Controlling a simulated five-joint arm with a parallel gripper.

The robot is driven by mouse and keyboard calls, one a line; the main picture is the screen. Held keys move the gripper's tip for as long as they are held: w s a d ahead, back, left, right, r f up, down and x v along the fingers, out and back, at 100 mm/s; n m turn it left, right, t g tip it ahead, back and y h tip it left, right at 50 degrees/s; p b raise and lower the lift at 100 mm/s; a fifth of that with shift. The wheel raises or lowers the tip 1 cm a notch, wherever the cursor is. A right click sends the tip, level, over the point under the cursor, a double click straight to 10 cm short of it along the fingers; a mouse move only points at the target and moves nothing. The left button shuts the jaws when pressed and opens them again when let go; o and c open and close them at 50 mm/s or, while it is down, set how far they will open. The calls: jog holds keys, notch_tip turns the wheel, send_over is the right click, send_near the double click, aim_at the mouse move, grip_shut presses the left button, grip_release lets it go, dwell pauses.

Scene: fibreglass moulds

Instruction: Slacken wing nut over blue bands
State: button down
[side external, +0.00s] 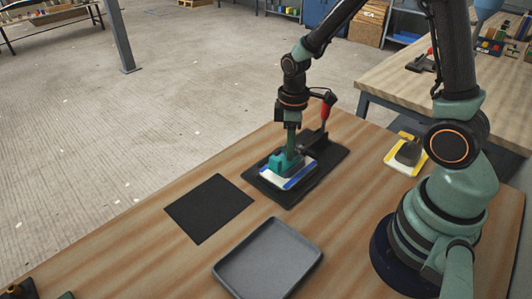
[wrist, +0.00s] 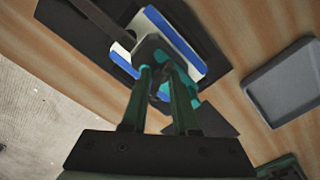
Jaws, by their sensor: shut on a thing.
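The mould with blue bands (side external: 289,180) lies on a black base plate (side external: 328,163) toward the back of the wooden table. It also shows in the wrist view (wrist: 186,38), with a white top and a blue band along each side. My gripper (side external: 289,157) points down over the middle of this mould. In the wrist view its two green fingers (wrist: 164,78) are close together on a small part at the mould's centre. That part is the wing nut as far as I can tell; the fingers mostly hide it.
A red-handled clamp (side external: 324,108) stands on the base plate behind the mould. A mould with yellow bands (side external: 407,152) sits to the right. A black mat (side external: 208,208) and an empty grey tray (side external: 267,261) lie nearer the front. Bare table lies between them.

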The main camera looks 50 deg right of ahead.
jog(key=n, duration=1.2)
dwell(0.5)
jog(key=c, duration=0.7)
grip_release()
jog(key=shift+o, duration=0.2)
notch_tip(320, 180, up, 12)
jog(key=shift+r, duration=0.1)
